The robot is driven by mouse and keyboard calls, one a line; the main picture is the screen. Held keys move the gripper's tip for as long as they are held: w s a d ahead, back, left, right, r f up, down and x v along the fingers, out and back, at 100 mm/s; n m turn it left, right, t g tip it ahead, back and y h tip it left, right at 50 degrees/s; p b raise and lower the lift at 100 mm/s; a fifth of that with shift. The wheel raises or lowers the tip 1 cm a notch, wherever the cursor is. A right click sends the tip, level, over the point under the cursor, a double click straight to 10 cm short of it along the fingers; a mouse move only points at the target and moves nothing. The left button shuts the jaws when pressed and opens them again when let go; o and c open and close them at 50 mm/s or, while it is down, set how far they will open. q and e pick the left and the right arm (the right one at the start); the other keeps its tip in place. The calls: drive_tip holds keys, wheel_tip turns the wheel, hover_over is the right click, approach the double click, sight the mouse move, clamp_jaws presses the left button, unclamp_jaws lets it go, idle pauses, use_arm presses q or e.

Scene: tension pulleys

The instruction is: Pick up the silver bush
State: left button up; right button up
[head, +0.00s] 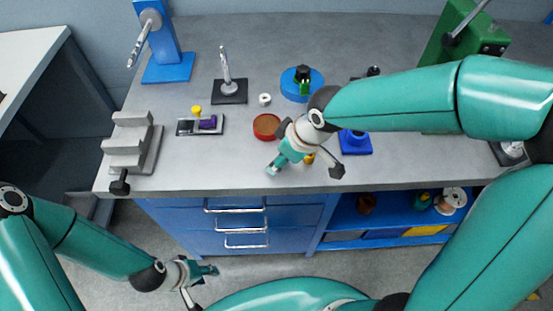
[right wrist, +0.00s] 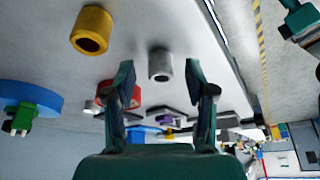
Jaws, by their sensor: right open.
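The silver bush (right wrist: 160,65) is a short grey hollow cylinder on the grey bench, seen in the right wrist view between and beyond my right fingertips. It is apart from them. I cannot make it out in the head view, where my right gripper covers that area. My right gripper (head: 305,170) is open and empty over the front of the bench; its fingers also show in the right wrist view (right wrist: 160,78). My left gripper (head: 203,286) is low in front of the blue drawers, fingers spread, holding nothing visible.
A yellow bush (right wrist: 91,30) lies close to the silver one. A red round dish (head: 266,126), white ring (head: 265,99) and blue disc (head: 301,84) stand behind. A grey stepped block (head: 131,146) is at left, a blue square block (head: 356,142) at right.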

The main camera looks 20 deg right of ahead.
drive_tip(key=shift+w+f, duration=0.1)
drive_tip(key=shift+f, duration=0.1)
clamp_jaws()
drive_tip(key=shift+r, duration=0.2)
